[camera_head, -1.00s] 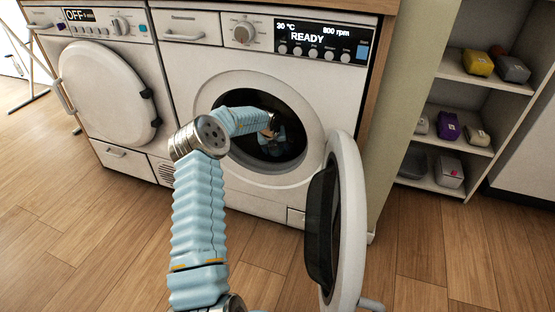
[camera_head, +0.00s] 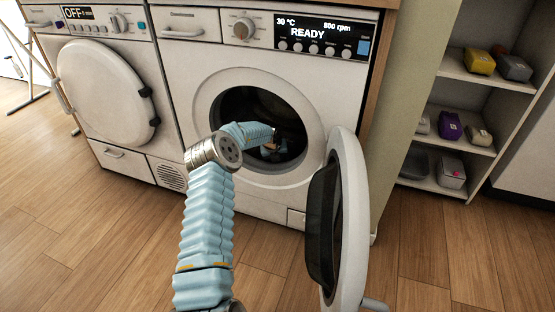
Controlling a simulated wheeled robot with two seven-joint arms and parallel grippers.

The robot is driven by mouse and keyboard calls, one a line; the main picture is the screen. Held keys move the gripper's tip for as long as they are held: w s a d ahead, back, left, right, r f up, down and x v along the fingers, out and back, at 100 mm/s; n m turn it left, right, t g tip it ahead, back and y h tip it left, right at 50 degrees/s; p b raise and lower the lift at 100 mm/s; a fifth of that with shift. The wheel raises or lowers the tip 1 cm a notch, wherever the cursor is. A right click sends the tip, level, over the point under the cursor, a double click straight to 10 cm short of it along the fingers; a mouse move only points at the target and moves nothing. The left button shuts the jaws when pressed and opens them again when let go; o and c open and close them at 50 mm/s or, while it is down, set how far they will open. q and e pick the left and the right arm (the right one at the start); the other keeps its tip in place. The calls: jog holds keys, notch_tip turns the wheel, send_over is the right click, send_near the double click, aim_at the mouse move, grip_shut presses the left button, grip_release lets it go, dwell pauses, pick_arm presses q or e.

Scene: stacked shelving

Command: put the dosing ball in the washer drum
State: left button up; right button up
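The washer (camera_head: 180,80) has its round door (camera_head: 350,225) swung open to the right. The dark drum (camera_head: 292,115) shows through the opening, and the display reads READY. My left arm comes up from the bottom, left of centre, and reaches through the opening. My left gripper (camera_head: 272,142) is inside the drum mouth, small and dark, mostly hidden behind my forearm. I cannot tell whether it is open or shut. A small orange-brown patch shows by it, too unclear to name. I cannot make out the dosing ball. My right gripper is out of view.
A second machine with a closed round door (camera_head: 105,90) and an OFF display stands at the left. Open shelves (camera_head: 490,83) at the right hold several small boxes and a grey bowl (camera_head: 415,163). The open door stands close to the right of my arm. The wooden floor is clear.

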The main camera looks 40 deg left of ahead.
pick_arm(q)
jog(key=o, duration=1.2)
jog(key=shift+f, duration=0.15)
jog(key=p+v, duration=0.1)
jog(key=v, duration=0.5)
jog(key=shift+r+p, duration=0.3)
jog(key=shift+r, duration=0.05)
jog(key=shift+s+d+r, duration=0.1)
jog(key=shift+s+r, duration=0.2)
jog(key=shift+r, duration=0.2)
